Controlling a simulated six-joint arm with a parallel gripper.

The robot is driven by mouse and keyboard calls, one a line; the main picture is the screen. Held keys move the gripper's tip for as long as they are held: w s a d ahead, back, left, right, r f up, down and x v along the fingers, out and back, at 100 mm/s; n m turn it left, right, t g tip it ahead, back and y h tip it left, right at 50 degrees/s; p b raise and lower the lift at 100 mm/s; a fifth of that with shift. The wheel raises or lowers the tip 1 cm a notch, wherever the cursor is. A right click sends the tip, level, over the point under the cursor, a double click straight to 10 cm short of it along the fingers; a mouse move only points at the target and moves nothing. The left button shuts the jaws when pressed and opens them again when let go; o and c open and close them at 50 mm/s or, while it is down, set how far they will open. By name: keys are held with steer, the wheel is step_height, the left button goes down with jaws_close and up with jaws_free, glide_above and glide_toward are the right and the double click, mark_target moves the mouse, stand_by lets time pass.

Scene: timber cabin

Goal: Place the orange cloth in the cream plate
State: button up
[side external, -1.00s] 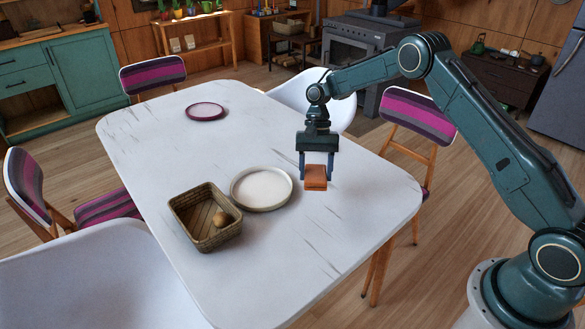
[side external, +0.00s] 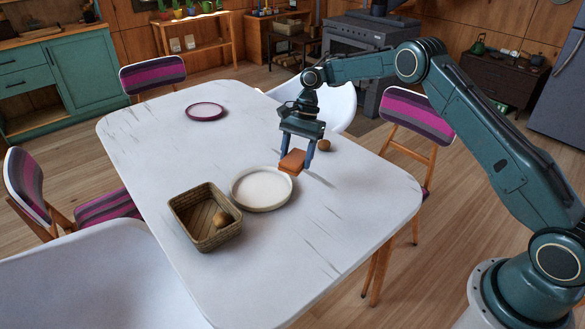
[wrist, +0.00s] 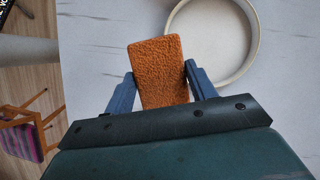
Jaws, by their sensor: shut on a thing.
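My gripper (side external: 297,158) is shut on the orange cloth (side external: 292,160), a small folded block. It holds the cloth at the right edge of the cream plate (side external: 262,204), seemingly raised above the table. In the wrist view the orange cloth (wrist: 159,72) sits between the two blue fingers of my gripper (wrist: 160,88). Its far end reaches close to the rim of the cream plate (wrist: 252,62), which looks empty in the side view.
A wicker basket (side external: 183,229) holding a round brown item (side external: 222,219) stands left of the plate. Another brown item (side external: 324,146) lies behind my gripper. A purple-rimmed plate (side external: 206,111) is at the far end. The white table's (side external: 330,235) front right is clear.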

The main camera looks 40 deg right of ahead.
steer(key=w+a+r+m+t, duration=0.4)
steer(key=w+a+r+m, duration=0.25)
steer(key=r+m, duration=0.2)
steer(key=m, duration=0.2)
glide_above(259, 190)
steer(key=d, duration=0.1)
steer(key=f, duration=1.5)
steer(key=shift+s+d, duration=0.15)
steer(key=shift+s, duration=0.15)
steer(key=shift+h, duration=0.3)
steer(key=shift+f, duration=2.1)
steer(key=shift+f, duration=0.1)
steer(key=o, duration=0.9)
steer(key=shift+o, duration=0.3)
